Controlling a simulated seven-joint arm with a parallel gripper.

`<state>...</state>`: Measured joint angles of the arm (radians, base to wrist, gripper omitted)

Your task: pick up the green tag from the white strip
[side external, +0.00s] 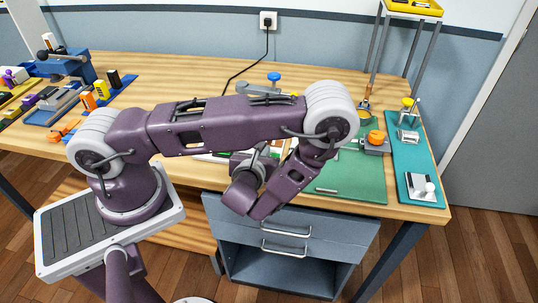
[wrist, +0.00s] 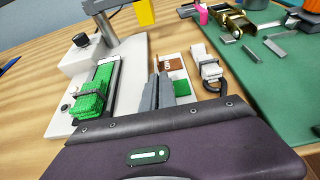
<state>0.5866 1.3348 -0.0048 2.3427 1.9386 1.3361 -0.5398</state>
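In the wrist view, a white strip (wrist: 184,60) lies on the wooden table and carries a brown tag (wrist: 173,65) with a light mark. A green tag (wrist: 181,88) is nearer me on the strip, just right of my gripper (wrist: 160,72). The grey fingers point at the strip and look close together. I see nothing between them, but any gap is hard to judge, and they cover the strip's left part. I cannot tell whether they touch the green tag. In the side external view, my own arm hides my gripper and most of the strip area.
A white stand (wrist: 63,123) with a strapped green bundle (wrist: 92,98) is left of the fingers. A white clip with a dark loop (wrist: 207,68) is close on the right. A green mat (side external: 350,176) with metal parts lies beyond it. A blue press (side external: 68,66) stands far left.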

